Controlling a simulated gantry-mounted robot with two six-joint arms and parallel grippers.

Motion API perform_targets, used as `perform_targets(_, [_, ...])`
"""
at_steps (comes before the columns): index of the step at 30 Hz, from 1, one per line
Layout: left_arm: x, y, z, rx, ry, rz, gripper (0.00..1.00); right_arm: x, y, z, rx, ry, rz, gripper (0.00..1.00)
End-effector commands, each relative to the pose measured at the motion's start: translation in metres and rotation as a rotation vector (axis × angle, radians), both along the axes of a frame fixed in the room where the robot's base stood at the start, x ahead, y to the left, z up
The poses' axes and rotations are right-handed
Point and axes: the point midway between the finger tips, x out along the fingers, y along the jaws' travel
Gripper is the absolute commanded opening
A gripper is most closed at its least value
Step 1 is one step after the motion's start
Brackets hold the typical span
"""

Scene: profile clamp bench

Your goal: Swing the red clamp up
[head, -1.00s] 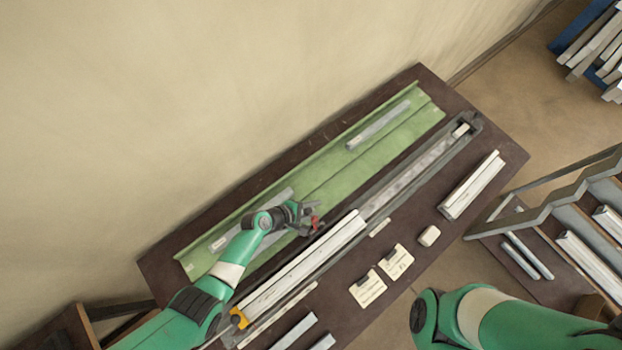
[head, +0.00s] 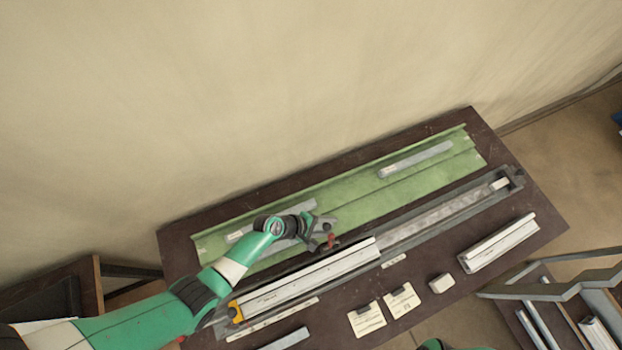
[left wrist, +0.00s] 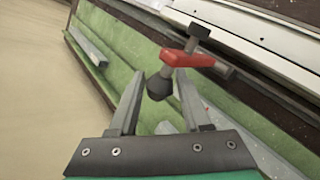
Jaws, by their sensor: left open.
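The red clamp (head: 331,241) sits at the back edge of the long grey rail fixture (head: 440,221), beside the white profile (head: 310,275). In the left wrist view the red clamp (left wrist: 190,59) has a dark round knob (left wrist: 159,87) at its near end and a grey and black post at its other side. My left gripper (head: 324,233) is at the clamp. In the left wrist view my left gripper (left wrist: 160,76) is open, with the knob between its fingers. I cannot tell whether a finger touches it. My right gripper is out of view.
A green tray (head: 345,194) with grey bars lies behind the fixture. In front are two paper cards (head: 367,319), a small white block (head: 441,283) and a white profile piece (head: 498,242). A stepped metal rack (head: 570,287) stands at the right.

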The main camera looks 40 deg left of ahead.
Motion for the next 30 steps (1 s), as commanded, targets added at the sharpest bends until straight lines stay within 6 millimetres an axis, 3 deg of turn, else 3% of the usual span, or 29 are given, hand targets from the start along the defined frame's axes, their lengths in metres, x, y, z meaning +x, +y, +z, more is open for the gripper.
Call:
perform_targets(1, [-0.007,0.007,0.015,0.000,-0.001,0.005,0.48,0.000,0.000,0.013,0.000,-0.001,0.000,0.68])
perform_targets(10, [-0.042,0.039,0.061,0.001,0.003,0.005,0.48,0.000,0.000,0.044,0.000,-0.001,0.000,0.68])
perform_targets(30, [-0.049,0.044,0.063,0.001,0.000,0.001,0.48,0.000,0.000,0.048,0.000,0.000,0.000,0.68])
